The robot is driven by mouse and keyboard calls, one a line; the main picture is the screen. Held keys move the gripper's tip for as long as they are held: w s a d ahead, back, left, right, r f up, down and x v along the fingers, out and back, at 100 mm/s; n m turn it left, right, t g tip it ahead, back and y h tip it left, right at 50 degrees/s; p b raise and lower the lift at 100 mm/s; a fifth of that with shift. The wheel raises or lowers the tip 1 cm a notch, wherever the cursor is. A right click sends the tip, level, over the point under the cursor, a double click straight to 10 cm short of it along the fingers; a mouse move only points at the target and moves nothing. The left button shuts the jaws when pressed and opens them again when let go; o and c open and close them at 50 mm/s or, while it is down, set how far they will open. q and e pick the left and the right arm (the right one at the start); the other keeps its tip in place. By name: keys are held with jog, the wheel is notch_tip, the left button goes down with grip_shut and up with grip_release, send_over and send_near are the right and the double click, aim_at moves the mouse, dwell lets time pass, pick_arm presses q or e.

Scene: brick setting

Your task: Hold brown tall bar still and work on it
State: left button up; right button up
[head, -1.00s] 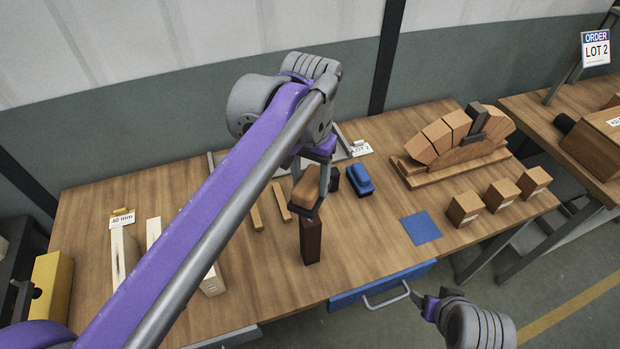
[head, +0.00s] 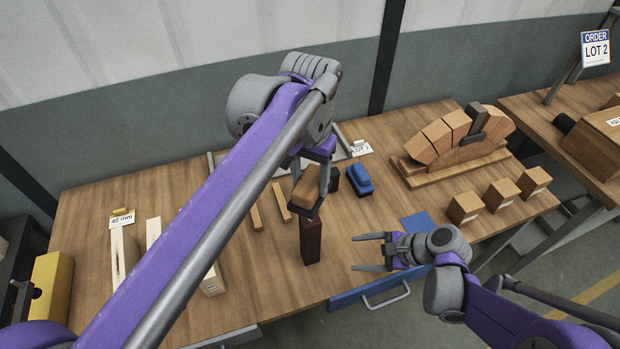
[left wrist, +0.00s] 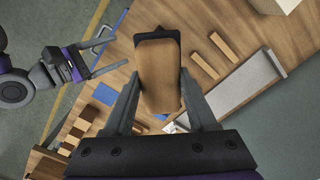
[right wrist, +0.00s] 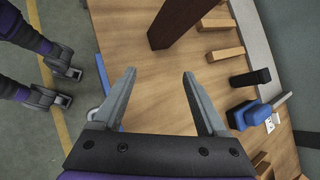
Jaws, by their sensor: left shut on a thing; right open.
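The brown tall bar (head: 311,242) is dark brown and stands upright near the table's front edge. It also shows at the top of the right wrist view (right wrist: 182,22). My left gripper (left wrist: 160,88) is shut on a tan, rounded block (left wrist: 158,60) with a dark underside. It holds this block just above the bar's top; I cannot tell whether they touch. My right gripper (head: 357,252) is open and empty, to the right of the bar, its fingers pointing at it with a gap between.
A blue tool (head: 360,180) lies behind the bar. Two thin wooden strips (head: 281,201) lie to the left. A blue mat (head: 420,226), several small blocks (head: 465,207) and a wooden arch (head: 455,140) are at the right. A blue drawer (head: 383,284) projects in front.

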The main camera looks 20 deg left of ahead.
aim_at(314, 251)
jog(key=a+f+m+y, duration=0.1)
jog(key=w+a+f+m+g+y, duration=0.1)
jog(key=shift+w+a+f+m, duration=0.1)
jog(key=shift+a+f+m, duration=0.1)
jog(key=shift+a+m, duration=0.2)
jog(key=shift+a+f+m+y, duration=0.4)
jog(key=shift+f+m+y, duration=0.1)
jog(key=shift+y, duration=0.1)
jog(key=shift+x, duration=4.9)
jog(key=shift+c, duration=0.2)
jog(key=c, duration=0.5)
jog(key=shift+o, duration=0.2)
jog(key=shift+r, duration=0.1)
